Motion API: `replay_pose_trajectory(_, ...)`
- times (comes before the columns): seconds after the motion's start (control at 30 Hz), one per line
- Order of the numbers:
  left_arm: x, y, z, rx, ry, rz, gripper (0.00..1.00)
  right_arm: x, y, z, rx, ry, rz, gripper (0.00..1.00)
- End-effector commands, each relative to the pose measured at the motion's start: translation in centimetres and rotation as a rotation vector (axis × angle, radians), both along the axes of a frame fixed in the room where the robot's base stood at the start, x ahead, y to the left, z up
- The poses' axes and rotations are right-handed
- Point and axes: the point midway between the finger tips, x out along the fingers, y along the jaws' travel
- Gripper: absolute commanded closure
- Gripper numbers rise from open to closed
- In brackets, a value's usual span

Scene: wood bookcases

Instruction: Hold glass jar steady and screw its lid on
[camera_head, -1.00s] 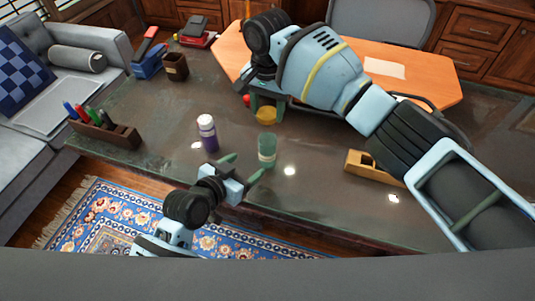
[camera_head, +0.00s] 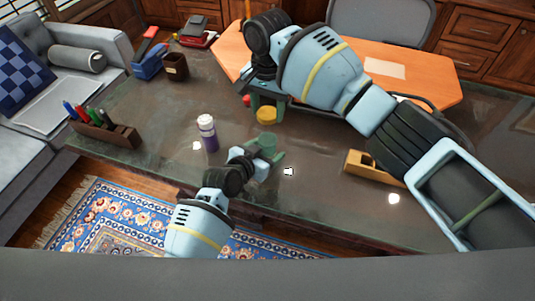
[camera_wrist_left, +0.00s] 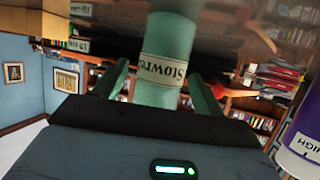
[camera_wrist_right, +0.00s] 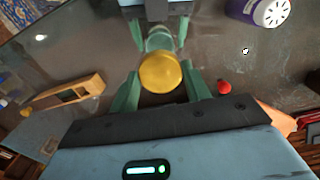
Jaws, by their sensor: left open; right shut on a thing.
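The green glass jar (camera_head: 267,140) stands upright on the dark desk, near its front edge. In the left wrist view the jar (camera_wrist_left: 166,50) with its pale label sits between the fingers of my left gripper (camera_head: 265,155), which are open around it with gaps at the sides. The yellow lid (camera_head: 266,116) is held by my right gripper (camera_head: 267,104), shut on it, apart from the jar and behind it in the head view. In the right wrist view the round lid (camera_wrist_right: 160,73) shows between the fingers and partly covers the jar (camera_wrist_right: 159,40).
A purple bottle with a white cap (camera_head: 208,133) stands left of the jar. A wooden plane (camera_head: 372,167) lies to the right. A small red object (camera_wrist_right: 224,87) lies near the right gripper. A pen holder (camera_head: 105,130) is at far left. Bare desk lies right of the jar.

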Motion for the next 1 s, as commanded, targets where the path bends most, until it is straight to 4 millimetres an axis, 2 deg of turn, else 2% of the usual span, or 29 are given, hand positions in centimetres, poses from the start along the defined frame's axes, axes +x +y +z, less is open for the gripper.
replay_pose_trajectory(0.47, 0.59, -0.4, -0.29, 0.0, 0.0, 0.0, 0.3, 0.0, 0.01, 0.02, 0.0, 0.0, 0.0, 0.75)
replay_pose_trajectory(0.57, 0.59, -0.4, -0.29, 0.0, 0.0, 0.0, 0.4, 0.0, 0.01, 0.02, 0.0, 0.0, 0.0, 0.75)
replay_pose_trajectory(1.0, 0.57, -0.39, -0.31, 0.0, 0.0, 0.0, 0.96, 0.0, 0.01, 0.02, 0.0, 0.0, 0.0, 0.75)
